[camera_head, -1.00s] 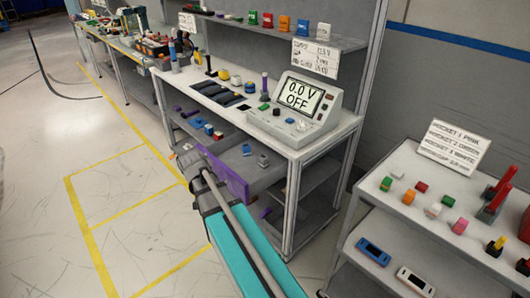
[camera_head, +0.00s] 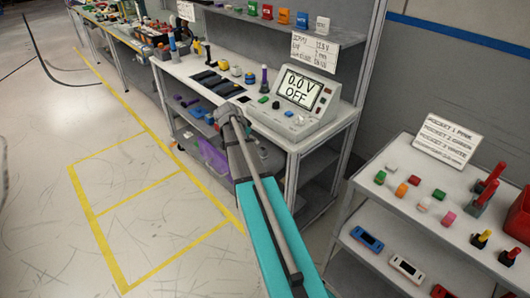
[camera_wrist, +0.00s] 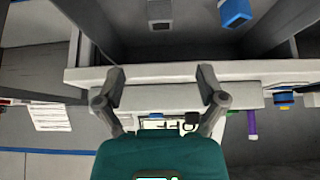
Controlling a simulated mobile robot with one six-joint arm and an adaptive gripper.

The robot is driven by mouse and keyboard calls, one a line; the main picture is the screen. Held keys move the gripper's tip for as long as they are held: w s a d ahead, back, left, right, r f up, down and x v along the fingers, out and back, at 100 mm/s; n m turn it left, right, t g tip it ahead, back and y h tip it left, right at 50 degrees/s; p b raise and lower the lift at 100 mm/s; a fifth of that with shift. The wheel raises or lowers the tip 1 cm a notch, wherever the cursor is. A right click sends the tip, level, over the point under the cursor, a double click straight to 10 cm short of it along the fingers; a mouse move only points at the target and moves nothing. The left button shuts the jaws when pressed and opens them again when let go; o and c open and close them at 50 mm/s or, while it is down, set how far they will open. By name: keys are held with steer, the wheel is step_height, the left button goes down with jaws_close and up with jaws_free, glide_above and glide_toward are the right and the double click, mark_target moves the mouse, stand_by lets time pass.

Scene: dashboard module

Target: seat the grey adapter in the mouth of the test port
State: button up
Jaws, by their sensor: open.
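My gripper (camera_wrist: 160,82) is open in the wrist view, its two dark fingers wide apart with nothing between them. The fingers overlap the bench's front edge in the picture. In the head view my arm reaches up to the bench front, and its end (camera_head: 228,112) overlaps the bench edge. I cannot pick out the test port's mouth with certainty.
A console (camera_head: 297,100) reading 0.0 V OFF stands on the bench. Dark trays (camera_head: 215,82) and small coloured parts lie to its left. A purple panel (camera_head: 213,158) shows below the bench edge. A white cart (camera_head: 398,195) with coloured blocks stands at right. The left floor is clear.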

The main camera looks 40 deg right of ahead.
mark_target(263, 149)
steer(key=shift+f, duration=0.15)
steer(key=b+x, duration=0.4)
steer(key=x, duration=0.1)
steer(key=shift+f+b, duration=0.15)
steer(key=shift+b, duration=0.2)
steer(key=shift+b+x, duration=1.25)
steer(key=shift+x, duration=0.3)
steer(key=shift+w+d, duration=0.1)
steer(key=shift+d, duration=0.1)
steer(key=shift+b+x, duration=2.1)
steer(key=shift+x, duration=0.4)
steer(key=shift+w+d, duration=0.1)
steer(key=shift+w, duration=0.05)
steer(key=c, duration=1.2)
steer(key=shift+c, duration=0.2)
